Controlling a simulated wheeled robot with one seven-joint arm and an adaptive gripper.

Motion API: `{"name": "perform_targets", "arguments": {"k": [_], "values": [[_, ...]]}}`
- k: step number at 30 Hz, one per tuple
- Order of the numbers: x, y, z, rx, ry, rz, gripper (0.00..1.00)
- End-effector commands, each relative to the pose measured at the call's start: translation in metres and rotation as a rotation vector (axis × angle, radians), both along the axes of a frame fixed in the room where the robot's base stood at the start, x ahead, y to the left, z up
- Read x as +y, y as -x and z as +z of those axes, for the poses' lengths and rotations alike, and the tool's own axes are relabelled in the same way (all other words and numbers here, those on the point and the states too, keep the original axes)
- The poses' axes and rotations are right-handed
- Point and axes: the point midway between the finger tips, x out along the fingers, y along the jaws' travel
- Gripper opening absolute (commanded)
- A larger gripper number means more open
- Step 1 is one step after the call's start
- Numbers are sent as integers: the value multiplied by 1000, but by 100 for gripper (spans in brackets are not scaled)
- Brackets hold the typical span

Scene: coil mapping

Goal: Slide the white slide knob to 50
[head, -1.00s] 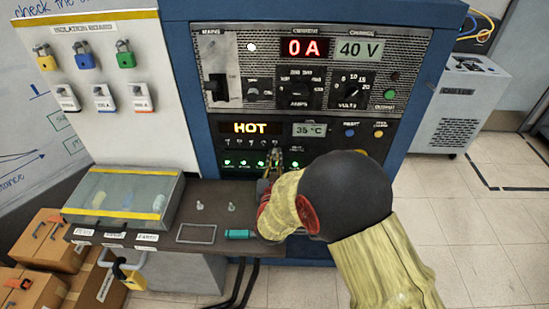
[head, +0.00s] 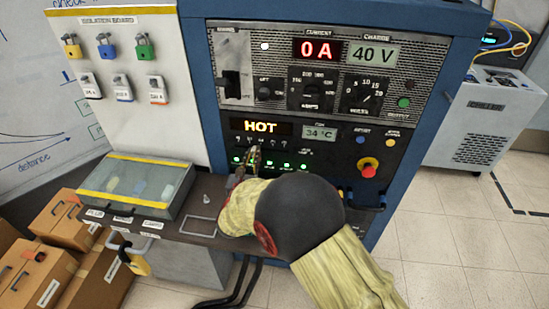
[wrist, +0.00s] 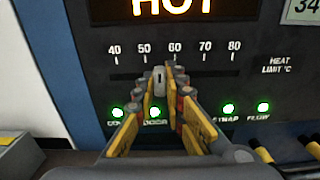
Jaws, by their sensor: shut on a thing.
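The white slide knob (wrist: 159,80) is a small pale upright tab on the heat limit scale in the wrist view. It stands between the 50 and 60 marks. My gripper (wrist: 161,84) is shut on the knob, with a yellow finger on each side. The scale (wrist: 205,73) runs from 40 to 80. In the head view my gripper (head: 252,160) reaches the lower panel below the HOT display (head: 261,127), and the knob is too small and covered to make out there.
Green lamps (wrist: 228,107) sit just below the scale. A red stop button (head: 368,168) stands out to the right on the panel. A dark shelf (head: 210,190) with a clear lidded box (head: 135,184) lies at the left of my arm.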

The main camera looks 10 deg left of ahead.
Motion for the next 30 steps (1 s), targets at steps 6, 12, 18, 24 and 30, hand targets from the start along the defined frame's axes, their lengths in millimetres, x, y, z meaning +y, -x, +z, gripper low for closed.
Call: {"name": "perform_targets", "arguments": {"k": [6,12,18,24,30], "values": [[21,-1,1,-1,-1,-1,0],[21,-1,1,-1,-1,-2,0],[21,-1,1,-1,0,-1,18],[21,-1,0,0,0,-1,30],[21,-1,0,1,1,-1,30]]}}
